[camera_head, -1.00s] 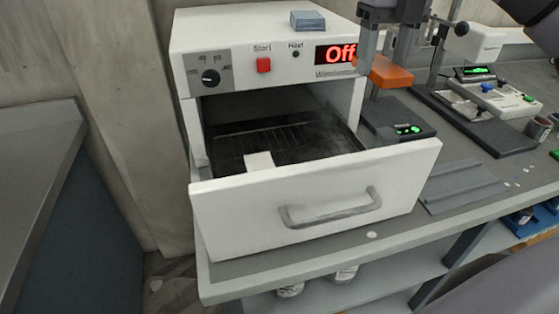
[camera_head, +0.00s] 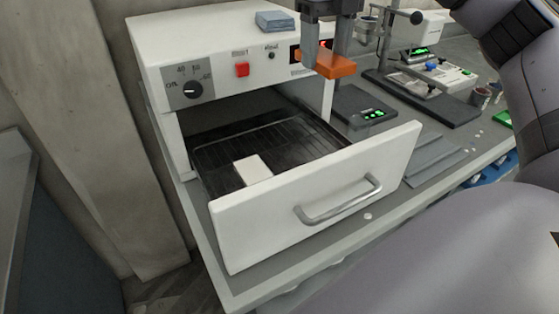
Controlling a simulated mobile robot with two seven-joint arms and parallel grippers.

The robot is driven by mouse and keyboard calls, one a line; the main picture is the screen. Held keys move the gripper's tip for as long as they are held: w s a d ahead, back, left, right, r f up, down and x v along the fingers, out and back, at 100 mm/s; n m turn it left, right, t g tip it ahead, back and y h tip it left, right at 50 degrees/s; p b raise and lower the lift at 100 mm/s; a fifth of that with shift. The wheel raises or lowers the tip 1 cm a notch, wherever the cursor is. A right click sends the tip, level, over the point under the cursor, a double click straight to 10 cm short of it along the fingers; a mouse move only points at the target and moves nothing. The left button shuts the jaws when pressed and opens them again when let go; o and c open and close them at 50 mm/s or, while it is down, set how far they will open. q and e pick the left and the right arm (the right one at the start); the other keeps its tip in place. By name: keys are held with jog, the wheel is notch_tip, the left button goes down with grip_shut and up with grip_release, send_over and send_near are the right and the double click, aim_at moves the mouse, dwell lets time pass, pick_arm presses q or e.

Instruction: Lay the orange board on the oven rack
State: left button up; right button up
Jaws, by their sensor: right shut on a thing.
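My right gripper (camera_head: 327,52) points down in front of the right side of the oven's front panel. It is shut on the orange board (camera_head: 336,67) and holds it in the air, above and to the right of the open drawer. The oven (camera_head: 220,50) is white with its drawer pulled out. Inside is the dark wire oven rack (camera_head: 290,143), with a white piece (camera_head: 252,170) lying on its front left part. The gripper hides most of the display. My left gripper is not in view.
The drawer front (camera_head: 315,195) with its grey handle stands up as a wall before the rack. A blue-grey block (camera_head: 276,21) lies on the oven top. A scale (camera_head: 360,106) with green digits and a grey ridged plate (camera_head: 431,158) are to the right.

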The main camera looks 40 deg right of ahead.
jog(key=b, duration=0.5)
send_near(315, 157)
jog(key=shift+f, duration=0.8)
notch_tip(315, 157, down, 5)
jog(key=shift+r, duration=0.15)
jog(key=shift+f, duration=0.3)
jog(key=o, duration=1.1)
jog(key=shift+r, duration=0.1)
jog(key=shift+c, duration=0.2)
